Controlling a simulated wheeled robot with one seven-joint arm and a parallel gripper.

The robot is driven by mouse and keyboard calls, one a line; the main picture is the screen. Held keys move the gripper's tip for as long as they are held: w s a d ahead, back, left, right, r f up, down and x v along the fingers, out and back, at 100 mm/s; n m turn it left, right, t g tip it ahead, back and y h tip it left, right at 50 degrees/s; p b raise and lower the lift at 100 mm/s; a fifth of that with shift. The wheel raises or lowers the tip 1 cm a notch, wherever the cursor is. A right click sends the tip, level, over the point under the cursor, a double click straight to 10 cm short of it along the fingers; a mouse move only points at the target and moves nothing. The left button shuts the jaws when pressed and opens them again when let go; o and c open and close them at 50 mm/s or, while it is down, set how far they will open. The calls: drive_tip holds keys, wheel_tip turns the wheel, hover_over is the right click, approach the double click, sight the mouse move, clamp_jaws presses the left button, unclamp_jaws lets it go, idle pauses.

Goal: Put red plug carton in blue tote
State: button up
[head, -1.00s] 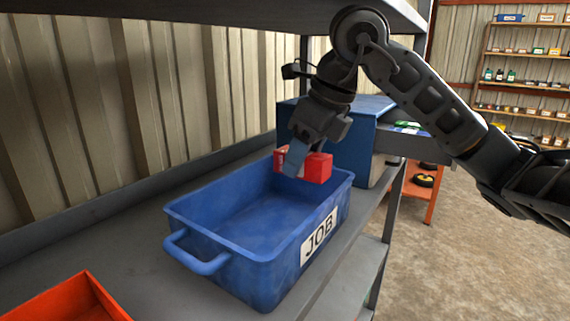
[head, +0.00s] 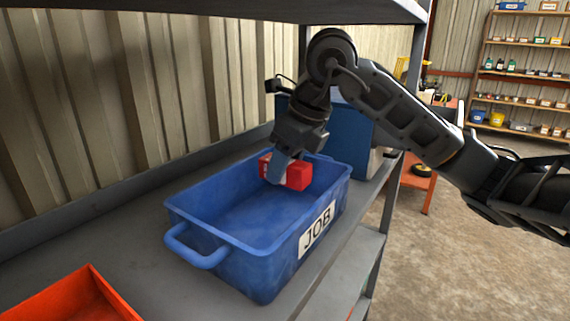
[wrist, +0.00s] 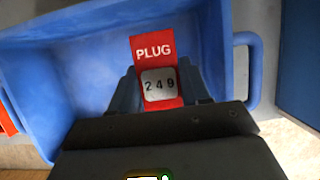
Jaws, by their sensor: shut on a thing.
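The red plug carton (head: 298,175) is between the fingers of my gripper (head: 279,172), over the far end of the blue tote. In the wrist view the carton (wrist: 153,47) shows the word PLUG and a pale label reading 249. My gripper (wrist: 160,92) is shut on it, one finger on each side. The blue tote (head: 240,250) stands on the grey shelf with a JOB label on its side and a handle at its near end. Its visible floor is empty. I cannot tell whether the carton touches the tote's floor.
An orange-red bin (head: 75,300) sits on the grey shelf (head: 120,235) at the near left. A larger blue box (head: 352,135) stands behind the tote. An upper shelf board (head: 230,8) hangs above my arm. A corrugated wall (head: 100,120) runs along the left.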

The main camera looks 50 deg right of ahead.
sight(291, 162)
drive_tip(key=shift+f+b, duration=0.55)
drive_tip(key=shift+b, duration=0.25)
drive_tip(key=o, duration=1.1)
drive_tip(key=shift+c, duration=0.2)
drive_tip(key=shift+r, duration=0.1)
drive_tip(key=shift+r+p, duration=0.8)
drive_tip(key=shift+p, duration=0.45)
drive_tip(key=shift+s+r+b, duration=0.25)
drive_tip(key=shift+r+b, duration=0.05)
drive_tip(key=shift+b, duration=0.25)
drive_tip(key=shift+v, duration=0.85)
drive_tip(key=s+b, duration=0.3)
drive_tip(key=s, duration=0.9)
drive_tip(key=shift+d, duration=0.2)
